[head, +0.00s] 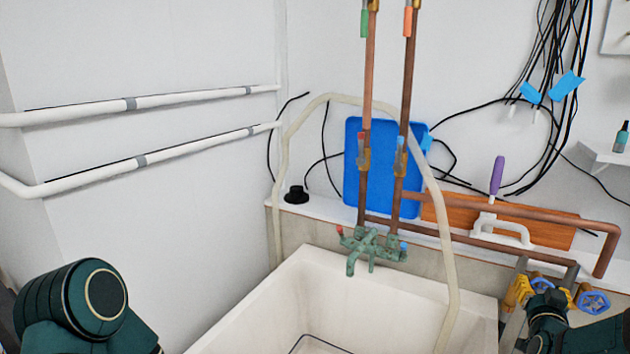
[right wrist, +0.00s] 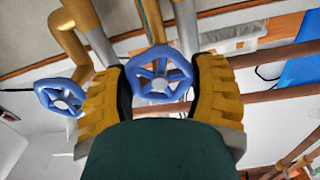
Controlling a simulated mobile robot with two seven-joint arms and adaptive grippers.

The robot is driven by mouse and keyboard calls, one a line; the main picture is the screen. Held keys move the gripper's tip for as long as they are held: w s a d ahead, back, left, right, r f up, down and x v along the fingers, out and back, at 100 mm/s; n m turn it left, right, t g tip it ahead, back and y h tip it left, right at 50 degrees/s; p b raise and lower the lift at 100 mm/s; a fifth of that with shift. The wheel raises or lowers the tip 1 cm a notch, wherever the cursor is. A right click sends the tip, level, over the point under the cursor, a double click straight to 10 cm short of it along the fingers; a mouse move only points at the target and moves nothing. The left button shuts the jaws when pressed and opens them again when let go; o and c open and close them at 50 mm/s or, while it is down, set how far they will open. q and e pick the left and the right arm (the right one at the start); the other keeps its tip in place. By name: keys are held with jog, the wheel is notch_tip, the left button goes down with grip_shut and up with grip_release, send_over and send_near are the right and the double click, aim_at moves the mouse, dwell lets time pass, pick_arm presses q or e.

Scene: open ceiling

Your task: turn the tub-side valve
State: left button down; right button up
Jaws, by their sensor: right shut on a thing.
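The tub-side valve is a blue spoked wheel (head: 541,284) at the lower right of the head view, the nearer of two to the tub. In the right wrist view this blue wheel (right wrist: 160,73) sits between the yellow ridged fingers of my right gripper (right wrist: 165,90). My right gripper (head: 541,292) is shut on it, with a finger on either side of the rim. My dark hand hides part of the wheel in the head view. My left gripper is out of view; only part of my left arm shows at lower left.
A second blue valve wheel (head: 594,302) stands close to the right of the gripped one, and shows in the wrist view (right wrist: 60,97). Copper pipes (head: 560,212) run just behind. The white tub (head: 325,268) lies left, with a green faucet (head: 372,245) and a pale hose (head: 446,250).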

jog(key=n, duration=0.3)
jog(key=shift+f, duration=0.15)
jog(key=n, duration=0.3)
jog(key=shift+n, duration=0.3)
jog(key=shift+a+n, duration=0.15)
jog(key=shift+n, duration=1.55)
